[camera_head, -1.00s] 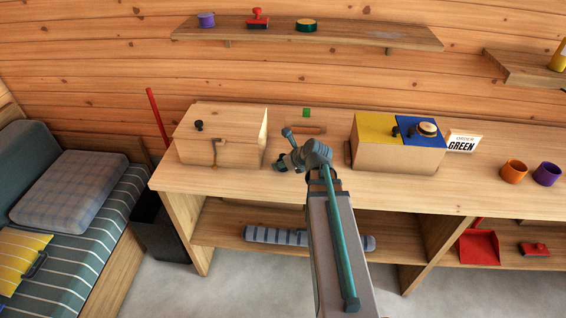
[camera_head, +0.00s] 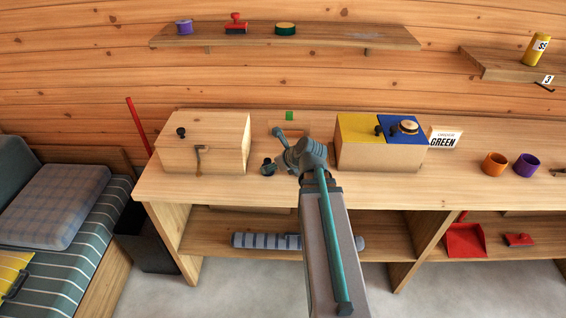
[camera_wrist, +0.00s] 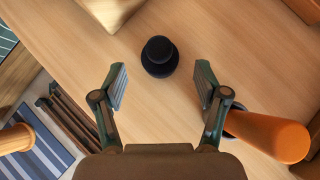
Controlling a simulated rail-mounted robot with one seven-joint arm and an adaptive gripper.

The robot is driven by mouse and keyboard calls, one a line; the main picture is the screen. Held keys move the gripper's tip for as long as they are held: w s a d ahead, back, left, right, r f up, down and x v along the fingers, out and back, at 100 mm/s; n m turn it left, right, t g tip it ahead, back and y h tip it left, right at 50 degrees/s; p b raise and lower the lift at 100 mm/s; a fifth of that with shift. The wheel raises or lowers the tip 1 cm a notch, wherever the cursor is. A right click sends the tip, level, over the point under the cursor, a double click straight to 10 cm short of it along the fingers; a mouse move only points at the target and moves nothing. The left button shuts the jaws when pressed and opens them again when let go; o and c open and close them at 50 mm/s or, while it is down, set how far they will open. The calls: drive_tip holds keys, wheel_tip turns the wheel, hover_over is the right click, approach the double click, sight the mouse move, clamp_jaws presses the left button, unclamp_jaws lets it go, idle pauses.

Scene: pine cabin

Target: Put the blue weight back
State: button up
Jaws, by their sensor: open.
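A small dark navy weight (camera_wrist: 160,58) with a round knob top stands upright on the wooden counter in the wrist view. It also shows as a dark knob (camera_head: 267,162) by my gripper in the head view. My gripper (camera_wrist: 162,82) is open and empty. Its two fingers are spread to either side, and the weight stands just beyond their tips, roughly centred between them. No contact shows. In the head view my gripper (camera_head: 270,171) is small, low over the counter and partly hidden by my arm.
A wooden box (camera_head: 205,145) stands left of my gripper. An orange cylindrical thing (camera_wrist: 268,134) lies close by my right finger. Orange (camera_head: 495,164) and purple cups (camera_head: 526,165) stand farther right.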

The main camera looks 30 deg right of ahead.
drive_tip(key=b+v, duration=0.2)
drive_tip(key=v, duration=0.2)
drive_tip(key=shift+s+f+b, duration=0.1)
drive_tip(key=shift+b, duration=0.9)
drive_tip(key=b, duration=0.3)
drive_tip(key=shift+s+d+r, duration=0.2)
drive_tip(key=shift+r, duration=0.2)
drive_tip(key=shift+b+v, duration=1.05)
drive_tip(key=shift+b, duration=0.95)
drive_tip(key=shift+a, duration=0.15)
drive_tip(key=shift+a, duration=0.1)
